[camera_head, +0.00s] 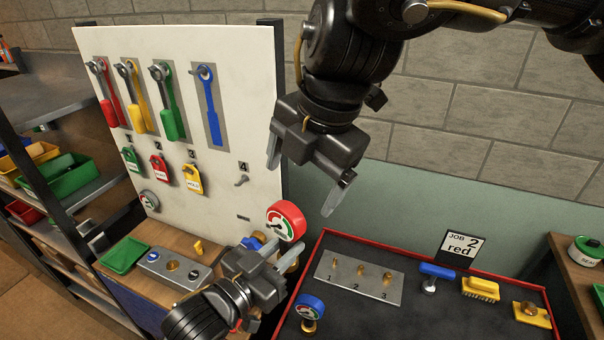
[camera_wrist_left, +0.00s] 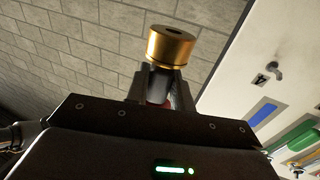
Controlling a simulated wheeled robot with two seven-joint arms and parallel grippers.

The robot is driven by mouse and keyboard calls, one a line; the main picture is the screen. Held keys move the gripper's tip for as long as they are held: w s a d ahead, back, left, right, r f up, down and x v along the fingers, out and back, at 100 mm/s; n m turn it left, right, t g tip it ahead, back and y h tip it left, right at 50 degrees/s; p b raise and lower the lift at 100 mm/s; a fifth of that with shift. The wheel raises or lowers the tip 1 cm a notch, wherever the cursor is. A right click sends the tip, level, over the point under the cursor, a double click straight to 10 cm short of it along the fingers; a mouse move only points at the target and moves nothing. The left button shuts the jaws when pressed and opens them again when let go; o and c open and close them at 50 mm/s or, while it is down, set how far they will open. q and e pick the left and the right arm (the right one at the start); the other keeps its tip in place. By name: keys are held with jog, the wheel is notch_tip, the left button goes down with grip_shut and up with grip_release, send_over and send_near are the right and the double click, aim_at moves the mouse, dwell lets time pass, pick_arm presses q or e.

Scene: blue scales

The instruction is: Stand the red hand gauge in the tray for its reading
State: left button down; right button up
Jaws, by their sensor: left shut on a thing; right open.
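The red hand gauge (camera_head: 286,221) has a round white dial and a red rim. My left gripper (camera_head: 279,257) is shut on it below the dial and holds it up near the tray's left edge, dial uppermost and slightly tilted. In the left wrist view its brass end (camera_wrist_left: 170,47) stands out past the fingers; a bit of red shows between them. The dark tray (camera_head: 420,256) has a red rim. A grey plate (camera_head: 339,287) with three brass fittings, numbered 1, 2 and 3, lies in it.
A blue gauge (camera_head: 310,306) stands in the tray's left part. A blue T-handled tool (camera_head: 437,271), yellow brush (camera_head: 480,289) and yellow block (camera_head: 532,315) are at its right. A card (camera_head: 461,247) reads "JOB 2 red". The pegboard (camera_head: 235,80) holds wrenches and tags.

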aim_at(285, 222)
jog(key=x, duration=1.2)
jog(key=c, duration=1.3)
pick_arm(q)
jog(key=c, duration=1.1)
grip_release()
pick_arm(e)
jog(key=shift+c, duration=0.8)
pick_arm(q)
jog(key=shift+f, duration=0.1)
